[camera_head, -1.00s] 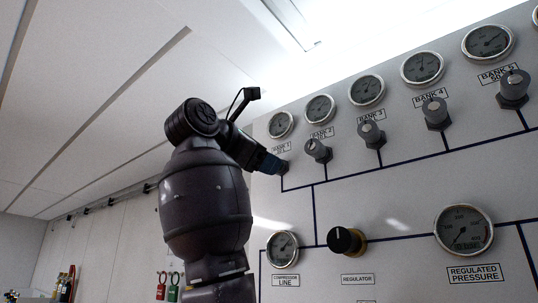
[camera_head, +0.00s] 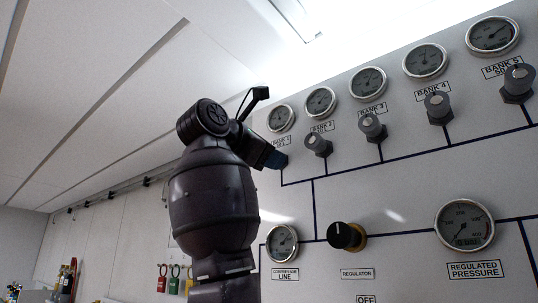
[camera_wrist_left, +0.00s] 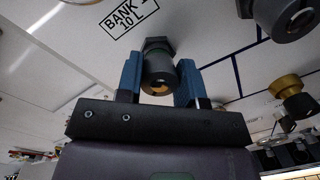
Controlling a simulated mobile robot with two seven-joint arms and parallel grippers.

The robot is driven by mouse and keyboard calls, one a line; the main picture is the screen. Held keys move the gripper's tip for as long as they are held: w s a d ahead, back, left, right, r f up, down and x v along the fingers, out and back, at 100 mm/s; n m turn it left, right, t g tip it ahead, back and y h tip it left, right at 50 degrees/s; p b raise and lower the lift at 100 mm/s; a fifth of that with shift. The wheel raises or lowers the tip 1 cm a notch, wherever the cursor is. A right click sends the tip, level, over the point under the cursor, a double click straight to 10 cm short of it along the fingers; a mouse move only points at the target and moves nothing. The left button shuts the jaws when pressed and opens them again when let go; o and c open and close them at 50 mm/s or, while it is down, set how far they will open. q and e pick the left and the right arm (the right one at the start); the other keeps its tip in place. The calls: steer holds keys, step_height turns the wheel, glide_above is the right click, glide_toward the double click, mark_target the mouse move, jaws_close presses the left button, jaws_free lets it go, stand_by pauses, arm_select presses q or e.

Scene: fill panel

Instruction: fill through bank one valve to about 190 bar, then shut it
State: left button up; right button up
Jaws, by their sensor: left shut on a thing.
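The bank one valve (camera_wrist_left: 158,68) is a grey knob on the panel, seen end-on in the left wrist view beside its bank label (camera_wrist_left: 128,14). My left gripper (camera_wrist_left: 160,84) is shut on it, one blue finger on each side. My right gripper is not in view.
Bank two's valve (camera_head: 318,145) is close on the right, with bank three's (camera_head: 372,127) beyond it. Below are the compressor line gauge (camera_head: 282,243), the black regulator knob (camera_head: 347,236) and the regulated pressure gauge (camera_head: 464,225). Coloured tags (camera_head: 174,279) hang on the left wall.

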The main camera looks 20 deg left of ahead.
arm_select(q)
steer(key=shift+m, duration=0.3)
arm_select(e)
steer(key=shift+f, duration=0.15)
arm_select(q)
steer(key=shift+f+m+b, duration=0.1)
steer(key=shift+m+b, duration=0.55)
steer(key=shift+m, duration=0.25)
steer(key=m, duration=0.2)
steer(key=shift+m+b, duration=0.3)
steer(key=shift+b, duration=0.1)
steer(key=m+b, duration=0.1)
steer(key=m, duration=0.5)
steer(key=shift+y, duration=0.4)
steer(key=m, duration=0.4)
steer(key=m+y, duration=0.1)
steer(key=m, duration=0.6)
steer(key=shift+m+p, duration=0.3)
steer(key=shift+m, duration=0.1)
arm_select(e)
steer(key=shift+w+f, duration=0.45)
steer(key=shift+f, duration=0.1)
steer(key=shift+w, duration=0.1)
